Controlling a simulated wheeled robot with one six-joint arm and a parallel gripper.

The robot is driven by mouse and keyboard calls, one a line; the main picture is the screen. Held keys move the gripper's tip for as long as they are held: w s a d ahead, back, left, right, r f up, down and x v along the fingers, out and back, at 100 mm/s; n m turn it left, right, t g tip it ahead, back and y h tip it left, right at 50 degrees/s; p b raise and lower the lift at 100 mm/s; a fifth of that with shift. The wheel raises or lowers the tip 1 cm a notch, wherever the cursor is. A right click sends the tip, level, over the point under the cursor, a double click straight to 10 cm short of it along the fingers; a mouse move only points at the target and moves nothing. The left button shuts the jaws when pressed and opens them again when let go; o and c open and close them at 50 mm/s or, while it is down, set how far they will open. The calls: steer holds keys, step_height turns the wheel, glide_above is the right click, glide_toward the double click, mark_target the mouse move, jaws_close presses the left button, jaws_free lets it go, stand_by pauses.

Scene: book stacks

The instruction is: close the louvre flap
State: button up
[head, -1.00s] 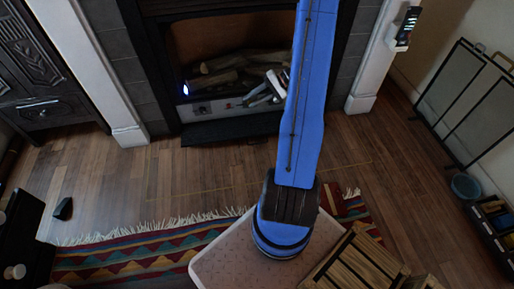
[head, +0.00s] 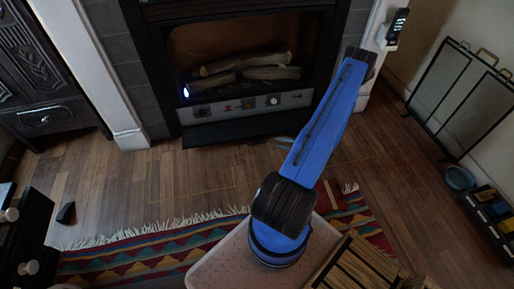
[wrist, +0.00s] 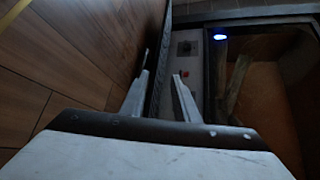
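The louvre flap (head: 235,132) is a dark panel along the bottom of the fireplace, below the light control strip. It stands folded out and down over the floor. In the wrist view the flap (wrist: 158,75) is a dark ribbed band seen nearly edge-on, running up between my fingertips. My gripper (wrist: 160,76) is open, one finger on each side of that band; I cannot tell whether either touches it. In the head view my blue arm hides most of the gripper and the flap's right end.
A fringed striped rug (head: 130,260) lies in front. A folding screen (head: 460,95) stands at right.

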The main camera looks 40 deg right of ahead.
step_height(320, 180, down, 5)
steer(key=s+m+h, duration=0.1)
steer(key=s, duration=0.2)
steer(key=x, duration=1.1)
steer(key=r+x, duration=0.1)
steer(key=x, duration=0.5)
steer(key=shift+w+d+f, duration=0.1)
steer(key=shift+w+d, duration=0.15)
steer(key=shift+w, duration=0.25)
jaws_close()
